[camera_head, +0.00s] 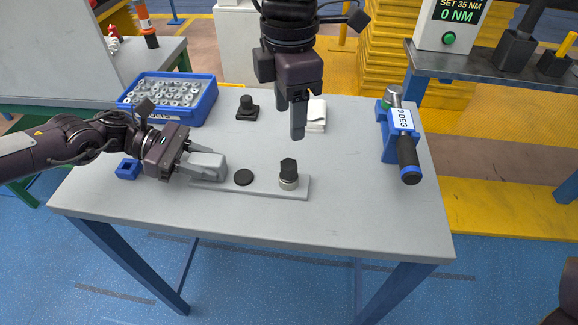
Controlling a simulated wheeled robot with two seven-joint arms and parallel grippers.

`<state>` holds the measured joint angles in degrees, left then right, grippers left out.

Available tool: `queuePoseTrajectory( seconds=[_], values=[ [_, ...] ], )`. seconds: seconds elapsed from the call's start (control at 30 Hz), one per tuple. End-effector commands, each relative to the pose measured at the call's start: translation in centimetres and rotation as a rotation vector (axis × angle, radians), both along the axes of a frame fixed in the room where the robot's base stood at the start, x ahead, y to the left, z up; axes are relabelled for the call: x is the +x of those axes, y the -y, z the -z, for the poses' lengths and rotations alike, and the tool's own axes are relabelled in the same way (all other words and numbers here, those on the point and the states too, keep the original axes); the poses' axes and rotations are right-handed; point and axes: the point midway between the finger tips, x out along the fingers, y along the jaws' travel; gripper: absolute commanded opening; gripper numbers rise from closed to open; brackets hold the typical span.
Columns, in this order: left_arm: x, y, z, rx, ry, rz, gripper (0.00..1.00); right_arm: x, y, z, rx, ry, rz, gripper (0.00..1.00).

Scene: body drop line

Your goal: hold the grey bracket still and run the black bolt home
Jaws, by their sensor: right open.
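The grey bracket (265,185) is a long flat plate on the table, with a raised grey block at its left end. My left gripper (208,163) comes in from the left with its fingers around that block and looks shut on it. The black bolt (288,166) stands upright, hex head up, in a pale round collar near the bracket's right end. A black disc (243,177) lies on the plate between them. My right gripper (298,132) points down above and slightly behind the bolt, open and empty, apart from it. It is seen edge-on, so one finger hides the other.
A blue tool with a 0 DEG display (399,135) lies at the table's right. A small blue block (127,169) sits left. The table's front is clear.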

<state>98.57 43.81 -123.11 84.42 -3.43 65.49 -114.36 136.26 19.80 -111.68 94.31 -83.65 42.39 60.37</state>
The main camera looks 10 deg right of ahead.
Motion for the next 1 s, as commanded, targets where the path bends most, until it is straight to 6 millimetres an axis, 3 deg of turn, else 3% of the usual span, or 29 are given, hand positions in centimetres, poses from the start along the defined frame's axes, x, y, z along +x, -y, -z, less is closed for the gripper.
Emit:
queuePoseTrajectory(
  seconds=[0.03, 0.2, 0.57, 1.0],
  values=[
    [-0.2, -0.2, 0.7, 0.009, -0.012, -0.003, 0.36, 0.0, 0.0, 0.1, 0.0, 0.0, 0.0, 0.55],
    [-0.1, -0.1, 0.4, 0.006, -0.007, -0.002, 0.56, 0.0, 0.0, 0.1, 0.0, 0.0, 0.0, 0.55],
    [0.2, -0.7, -0.1, 0.003, -0.002, -0.003, 0.56, 0.0, 0.0, 0.0, 0.0, 0.0, 0.0, 0.55],
    [2.8, -8.3, -2.9, 0.004, -0.003, -0.005, 0.56, 0.0, 0.0, 0.0, 0.0, 0.0, 0.0, 0.55]
  ],
)
